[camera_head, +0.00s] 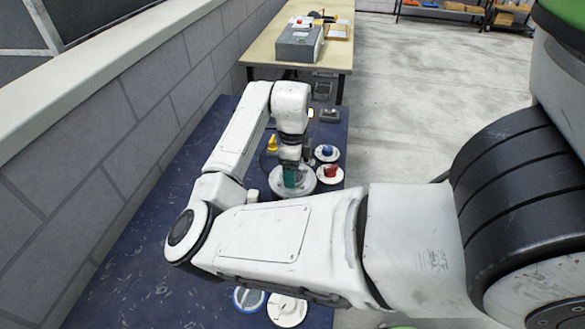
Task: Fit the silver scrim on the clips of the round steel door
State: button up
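My gripper (291,168) points down over a round silver-grey disc (277,190) on the dark blue table. A teal piece (291,179) shows at the fingertips, above the middle of the disc. I cannot tell whether the fingers are closed on it, or whether it belongs to the disc. I cannot tell for sure which round piece is the silver scrim or the steel door. A blue-rimmed disc (248,299) and a whitish round plate (287,309) lie at the near end, partly hidden by my arm. No clips can be made out.
Right of the gripper lie pale discs with a blue knob (327,150) and a red knob (331,171). A yellow piece (272,144) stands left of it. A small dark box (329,115) sits behind. A block wall (130,125) borders the table (145,265) on the left.

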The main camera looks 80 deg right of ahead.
jog(key=shift+f, duration=0.2)
jog(key=o, duration=1.1)
jog(key=shift+r+p, duration=3)
jog(key=shift+r, duration=0.8)
